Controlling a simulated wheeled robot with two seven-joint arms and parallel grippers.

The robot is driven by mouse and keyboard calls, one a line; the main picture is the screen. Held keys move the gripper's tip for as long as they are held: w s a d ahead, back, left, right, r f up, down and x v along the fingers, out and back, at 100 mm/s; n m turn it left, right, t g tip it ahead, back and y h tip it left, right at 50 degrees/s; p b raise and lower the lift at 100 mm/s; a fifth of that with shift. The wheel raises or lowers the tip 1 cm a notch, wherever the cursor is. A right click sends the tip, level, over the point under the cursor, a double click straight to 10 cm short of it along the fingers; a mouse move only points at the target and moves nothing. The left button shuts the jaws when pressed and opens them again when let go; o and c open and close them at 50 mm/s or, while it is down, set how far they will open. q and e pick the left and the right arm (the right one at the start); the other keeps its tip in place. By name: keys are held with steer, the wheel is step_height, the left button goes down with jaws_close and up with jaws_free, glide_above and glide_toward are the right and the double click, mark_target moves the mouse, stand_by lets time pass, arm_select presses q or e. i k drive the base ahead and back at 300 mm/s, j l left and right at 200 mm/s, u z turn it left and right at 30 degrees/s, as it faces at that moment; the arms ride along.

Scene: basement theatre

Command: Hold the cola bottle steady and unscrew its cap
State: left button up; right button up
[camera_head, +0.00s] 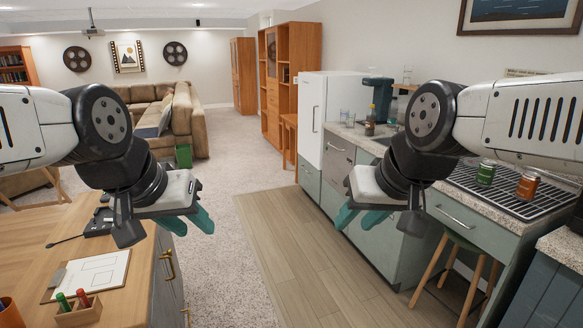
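I cannot make out a cola bottle or its cap for sure. A small dark container (369,128) stands on the kitchen counter (361,139) at the back, too small to identify. My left gripper (192,222) hangs near the right edge of the wooden desk, its teal fingers apart and nothing between them. My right gripper (366,218) is in front of the kitchen cabinets, empty, and its fingers look apart, partly hidden by its wrist. Neither gripper touches anything.
The wooden desk (40,232) at left holds a clipboard (92,272) and a marker holder (78,312). A green can (486,173) and an orange can (527,185) stand on a black rack (507,199) at right. A stool (466,243) is below. The middle floor is clear.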

mark_target(370, 120)
steer(key=i+j, duration=0.1)
steer(key=i, duration=2.1)
steer(key=i+j+z, duration=0.1)
steer(key=i+z, duration=0.4)
steer(key=i+j+z, duration=0.3)
steer(key=i+z, duration=0.15)
steer(key=i+j+z, duration=0.95)
steer(key=j, duration=0.25)
steer(key=i+j+z, duration=0.2)
steer(key=j+z, duration=0.3)
steer(key=j, duration=0.25)
